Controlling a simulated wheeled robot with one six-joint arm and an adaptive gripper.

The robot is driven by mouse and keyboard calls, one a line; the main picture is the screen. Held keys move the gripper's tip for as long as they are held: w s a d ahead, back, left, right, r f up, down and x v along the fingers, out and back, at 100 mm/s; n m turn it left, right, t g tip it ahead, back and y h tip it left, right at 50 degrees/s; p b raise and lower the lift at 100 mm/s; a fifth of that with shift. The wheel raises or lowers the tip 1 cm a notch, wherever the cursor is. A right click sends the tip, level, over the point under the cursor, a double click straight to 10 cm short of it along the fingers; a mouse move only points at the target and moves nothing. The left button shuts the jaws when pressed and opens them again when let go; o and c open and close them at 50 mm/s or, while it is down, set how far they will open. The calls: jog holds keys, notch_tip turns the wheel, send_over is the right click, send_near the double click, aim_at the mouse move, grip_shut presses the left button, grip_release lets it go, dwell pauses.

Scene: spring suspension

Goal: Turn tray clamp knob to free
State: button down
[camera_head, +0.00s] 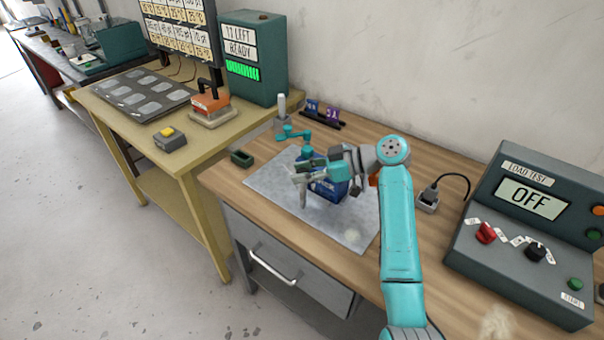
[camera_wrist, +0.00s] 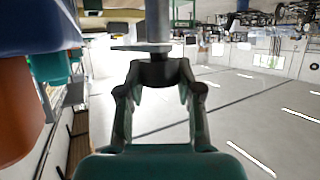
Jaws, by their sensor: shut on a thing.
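My gripper (camera_head: 308,168) reaches left from the teal arm, over a light grey mat (camera_head: 268,184) on the wooden bench. In the wrist view its two fingers (camera_wrist: 158,82) are closed around a dark knob (camera_wrist: 157,70), which sits at the end of a grey shaft (camera_wrist: 158,22). I take this to be the clamp knob; in the head view my gripper hides it. A dark blue block (camera_head: 328,191) with white lettering stands just behind and below the gripper.
A small dark green tray (camera_head: 241,158) lies left of the mat. The front part of the mat is clear.

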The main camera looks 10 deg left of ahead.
jog(key=shift+n+g, duration=0.8)
jog(key=shift+g, duration=0.1)
jog(key=shift+f, duration=0.1)
jog(key=c, duration=0.7)
grip_release()
jog(key=shift+c, duration=0.2)
notch_tip(320, 180, up, 10)
jog(key=shift+r, duration=0.1)
